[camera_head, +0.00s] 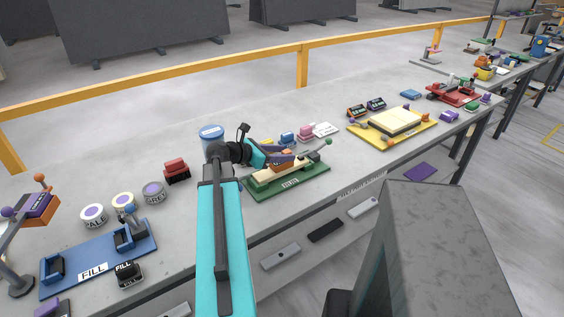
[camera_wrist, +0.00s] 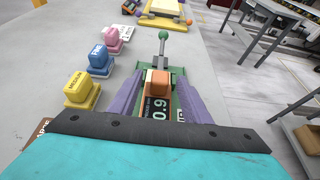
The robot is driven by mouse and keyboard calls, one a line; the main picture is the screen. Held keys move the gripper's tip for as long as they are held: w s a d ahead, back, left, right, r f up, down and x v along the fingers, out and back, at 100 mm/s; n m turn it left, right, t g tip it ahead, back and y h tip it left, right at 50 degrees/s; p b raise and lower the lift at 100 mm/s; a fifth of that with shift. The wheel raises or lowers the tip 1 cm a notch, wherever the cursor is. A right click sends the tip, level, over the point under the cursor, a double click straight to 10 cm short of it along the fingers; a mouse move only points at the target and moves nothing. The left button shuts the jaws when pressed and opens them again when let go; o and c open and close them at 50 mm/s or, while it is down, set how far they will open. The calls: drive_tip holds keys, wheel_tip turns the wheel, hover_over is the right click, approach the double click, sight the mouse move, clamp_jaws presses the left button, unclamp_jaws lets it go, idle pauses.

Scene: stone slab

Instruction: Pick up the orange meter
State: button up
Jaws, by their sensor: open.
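The orange meter (camera_wrist: 159,84) has a dark display face reading 0.9. In the wrist view it stands between the two purple fingers of my gripper (camera_wrist: 160,82), which is open. Gaps beside the meter are narrow, and I cannot tell whether either finger touches it. In the head view my gripper (camera_head: 277,155) is low over a green-based fixture (camera_head: 292,183), and the orange meter (camera_head: 281,166) shows only partly below the fingers. The meter appears to rest on the fixture's cream-coloured body; its underside is hidden.
A green-knobbed lever (camera_wrist: 163,36) rises just beyond the meter. Yellow (camera_wrist: 81,90), blue (camera_wrist: 99,60) and pink (camera_wrist: 112,38) blocks stand left of the fixture.

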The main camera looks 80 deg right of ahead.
sight(291, 153)
drive_tip(key=shift+p+x, duration=0.6)
drive_tip(key=shift+x, duration=1.75)
clamp_jaws()
drive_tip(key=shift+r, duration=0.15)
drive_tip(key=shift+r+b, duration=0.5)
drive_tip(key=shift+r, duration=0.95)
drive_tip(key=a+b, duration=0.4)
drive_tip(key=a, duration=0.4)
drive_tip(key=shift+s+r, duration=0.25)
drive_tip(key=shift+r, duration=0.05)
drive_tip(key=b, duration=0.4)
drive_tip(key=shift+d, duration=0.1)
